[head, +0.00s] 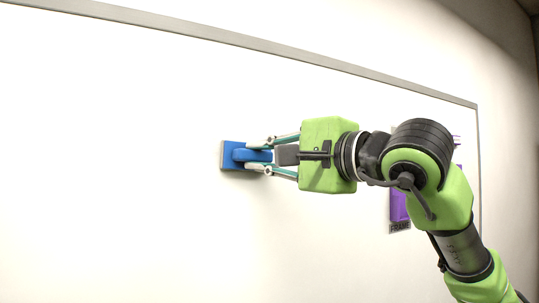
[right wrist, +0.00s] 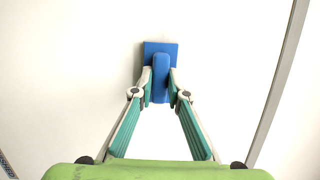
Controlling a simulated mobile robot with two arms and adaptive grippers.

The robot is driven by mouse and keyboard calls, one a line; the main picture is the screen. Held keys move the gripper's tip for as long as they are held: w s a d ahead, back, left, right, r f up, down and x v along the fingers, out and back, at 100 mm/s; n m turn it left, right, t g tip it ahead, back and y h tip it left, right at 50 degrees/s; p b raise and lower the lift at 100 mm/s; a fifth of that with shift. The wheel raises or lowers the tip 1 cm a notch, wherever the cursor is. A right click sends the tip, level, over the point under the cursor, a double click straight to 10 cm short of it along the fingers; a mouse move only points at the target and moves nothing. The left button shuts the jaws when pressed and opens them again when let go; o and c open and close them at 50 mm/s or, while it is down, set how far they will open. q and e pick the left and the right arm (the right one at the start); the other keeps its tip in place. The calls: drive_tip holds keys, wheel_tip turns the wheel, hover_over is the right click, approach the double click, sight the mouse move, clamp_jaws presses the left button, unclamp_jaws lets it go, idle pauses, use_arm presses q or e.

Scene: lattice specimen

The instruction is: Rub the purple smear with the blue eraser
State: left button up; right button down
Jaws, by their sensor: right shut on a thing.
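The blue eraser (head: 233,154) has a flat plate and a raised handle. My right gripper (head: 262,157) is shut on its handle, and the plate faces the whiteboard (head: 110,160). The eraser also shows in the right wrist view (right wrist: 160,75) between both fingers. Whether its plate touches the board is hard to tell. No purple smear shows on the bare board around the eraser. A purple patch (head: 399,206) is partly hidden behind my right arm, and I cannot tell whether it is the smear. My left gripper is not in view.
A grey frame edge (head: 300,61) runs along the top of the board. The board left of the eraser is clear.

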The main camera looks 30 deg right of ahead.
sight(237, 151)
drive_tip(key=shift+s+a, duration=0.1)
drive_tip(key=shift+a, duration=2.5)
drive_tip(key=shift+a+r, duration=0.3)
drive_tip(key=shift+a, duration=0.65)
drive_tip(key=shift+d+b, duration=0.5)
drive_tip(key=shift+d, duration=3.05)
drive_tip(key=shift+d+p, duration=0.6)
drive_tip(key=shift+d, duration=5.3)
drive_tip(key=shift+a+r+p, duration=0.1)
drive_tip(key=shift+a+p, duration=1.1)
drive_tip(key=shift+a, duration=9.35)
